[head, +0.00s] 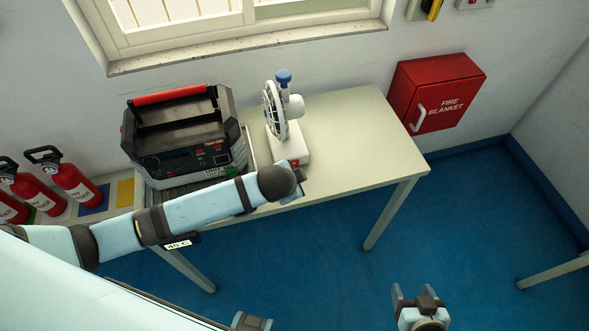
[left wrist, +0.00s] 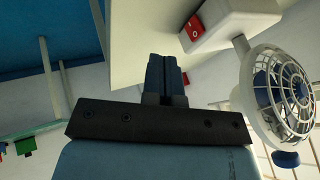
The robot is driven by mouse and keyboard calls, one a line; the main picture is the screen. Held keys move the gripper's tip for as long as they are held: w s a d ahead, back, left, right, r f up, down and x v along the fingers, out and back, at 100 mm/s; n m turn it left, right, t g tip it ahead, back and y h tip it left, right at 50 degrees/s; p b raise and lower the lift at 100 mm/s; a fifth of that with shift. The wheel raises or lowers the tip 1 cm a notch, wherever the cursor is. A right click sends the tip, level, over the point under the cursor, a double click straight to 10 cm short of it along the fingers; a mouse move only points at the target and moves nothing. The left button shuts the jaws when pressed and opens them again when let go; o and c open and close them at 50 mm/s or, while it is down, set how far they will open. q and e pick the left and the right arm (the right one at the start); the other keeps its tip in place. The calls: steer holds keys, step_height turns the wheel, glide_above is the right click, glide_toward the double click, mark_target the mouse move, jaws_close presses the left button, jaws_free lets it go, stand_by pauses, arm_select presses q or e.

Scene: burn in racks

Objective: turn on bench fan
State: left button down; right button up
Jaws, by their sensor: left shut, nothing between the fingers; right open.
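The bench fan (head: 289,142) stands upright on the pale table, with a white base, a round caged head and a blue knob on top. In the left wrist view, the fan base (left wrist: 222,20) is at the top right and carries a red rocker switch (left wrist: 194,27). My left gripper (left wrist: 166,62) is shut and empty, apart from the switch and a little to its left in that view. In the head view my left arm's wrist partly hides the front of the base. My right gripper (head: 417,292) is open and empty over the blue floor.
A black and grey device with a red handle (head: 170,96) stands left of the fan. The table (head: 350,130) is clear to the fan's right. A red fire blanket box (head: 436,92) hangs on the wall. Red extinguishers (head: 72,180) are at the left.

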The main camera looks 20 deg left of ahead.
mark_target(294, 165)
arm_select(q)
steer(key=x, duration=0.7)
steer(key=shift+w+f, duration=0.15)
steer(key=shift+w+a+p, duration=0.3)
steer(key=shift+w+a, duration=0.45)
steer(key=shift+w, duration=0.3)
steer(key=shift+w+a+f, duration=0.1)
steer(key=shift+w+a, duration=0.25)
steer(key=shift+w, duration=0.15)
steer(key=shift+w+a+f+p, duration=0.1)
steer(key=shift+w+p, duration=0.05)
steer(key=shift+p, duration=0.2)
